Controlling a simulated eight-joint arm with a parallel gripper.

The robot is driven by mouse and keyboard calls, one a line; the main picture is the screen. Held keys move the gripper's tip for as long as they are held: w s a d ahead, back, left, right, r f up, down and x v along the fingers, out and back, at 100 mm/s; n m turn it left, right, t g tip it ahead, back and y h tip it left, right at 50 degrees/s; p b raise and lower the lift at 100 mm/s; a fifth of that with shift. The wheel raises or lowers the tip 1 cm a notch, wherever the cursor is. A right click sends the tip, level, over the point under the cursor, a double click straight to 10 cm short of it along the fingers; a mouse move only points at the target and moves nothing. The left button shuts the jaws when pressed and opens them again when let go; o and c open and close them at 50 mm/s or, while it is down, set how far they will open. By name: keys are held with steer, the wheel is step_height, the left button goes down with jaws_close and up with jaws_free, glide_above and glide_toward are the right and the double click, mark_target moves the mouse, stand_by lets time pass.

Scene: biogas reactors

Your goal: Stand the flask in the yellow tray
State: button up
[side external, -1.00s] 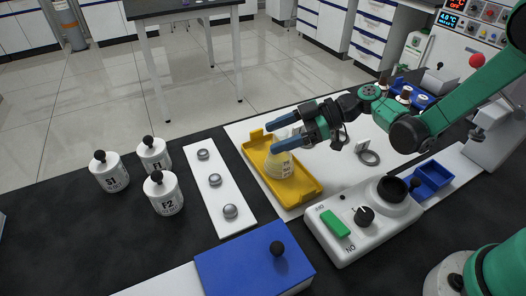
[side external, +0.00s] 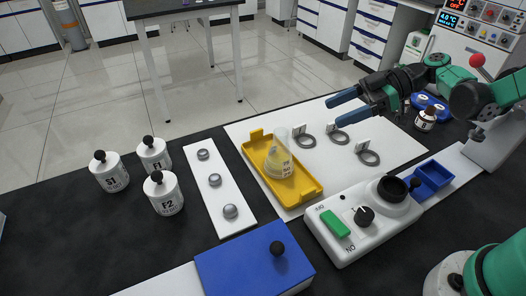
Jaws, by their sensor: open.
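The flask (side external: 279,162) is clear glass with pale yellow liquid in its lower part. It stands upright in the yellow tray (side external: 308,192), toward the tray's far half. My gripper (side external: 338,108) is open and empty. Its blue fingers point left, above and to the right of the flask and apart from it.
Several grey ring holders (side external: 368,153) sit on the white board right of the tray. A white device with a green switch (side external: 335,223) is in front. White canisters (side external: 163,193) and a blue box (side external: 255,262) are left.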

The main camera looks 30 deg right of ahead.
steer(key=s+d+r+m+t+h, duration=0.1)
steer(key=s+m+t+h, duration=0.1)
steer(key=s+m+h, duration=0.5)
steer(key=m+h, duration=0.5)
steer(key=m, duration=0.1)
steer(key=shift+d+r+t, duration=0.3)
steer(key=shift+d, duration=0.05)
